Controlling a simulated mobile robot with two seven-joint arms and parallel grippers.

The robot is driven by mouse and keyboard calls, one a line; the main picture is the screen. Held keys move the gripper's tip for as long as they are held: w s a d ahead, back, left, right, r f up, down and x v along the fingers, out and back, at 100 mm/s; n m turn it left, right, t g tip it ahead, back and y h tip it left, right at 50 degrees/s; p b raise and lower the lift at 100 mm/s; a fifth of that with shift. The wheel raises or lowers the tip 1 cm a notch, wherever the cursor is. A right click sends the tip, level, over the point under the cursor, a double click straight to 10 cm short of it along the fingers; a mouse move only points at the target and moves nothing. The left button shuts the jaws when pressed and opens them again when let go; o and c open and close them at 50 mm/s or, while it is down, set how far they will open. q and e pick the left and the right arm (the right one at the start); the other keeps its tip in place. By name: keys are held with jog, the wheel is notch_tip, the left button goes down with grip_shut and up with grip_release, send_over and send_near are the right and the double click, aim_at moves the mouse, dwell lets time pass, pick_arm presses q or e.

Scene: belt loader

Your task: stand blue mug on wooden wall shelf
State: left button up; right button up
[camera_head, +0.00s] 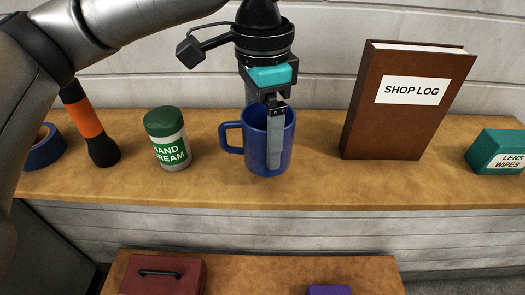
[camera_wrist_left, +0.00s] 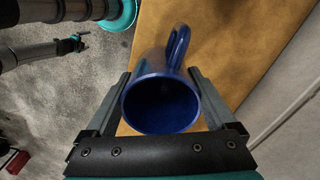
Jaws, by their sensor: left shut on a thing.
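The blue mug (camera_head: 252,140) is upright over the wooden wall shelf (camera_head: 330,185), its handle pointing left in the head view. My left gripper (camera_head: 274,145) comes from above and is shut on the mug, one finger lying down its near side. In the left wrist view the mug (camera_wrist_left: 160,100) sits between both fingers, its open mouth facing the camera. The mug's base is close to the shelf top, but I cannot tell whether it touches. A grey arm part with a small dark end (camera_wrist_left: 72,44) shows far off in that view, possibly my right gripper, too small to read.
On the shelf, a hand cream jar (camera_head: 168,140), a black-orange flashlight (camera_head: 88,122) and blue tape roll (camera_head: 45,150) stand left. A brown shop log (camera_head: 395,115) and teal lens wipes box (camera_head: 497,152) stand right. Below is a surface with a red box (camera_head: 163,275).

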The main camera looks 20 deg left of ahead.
aim_at(262, 154)
pick_arm(q)
jog(key=shift+f, duration=1.95)
jog(key=o, duration=1.4)
jog(key=shift+f, duration=0.15)
notch_tip(262, 154, up, 12)
jog(key=shift+r+p, duration=0.2)
jog(key=shift+p, duration=0.1)
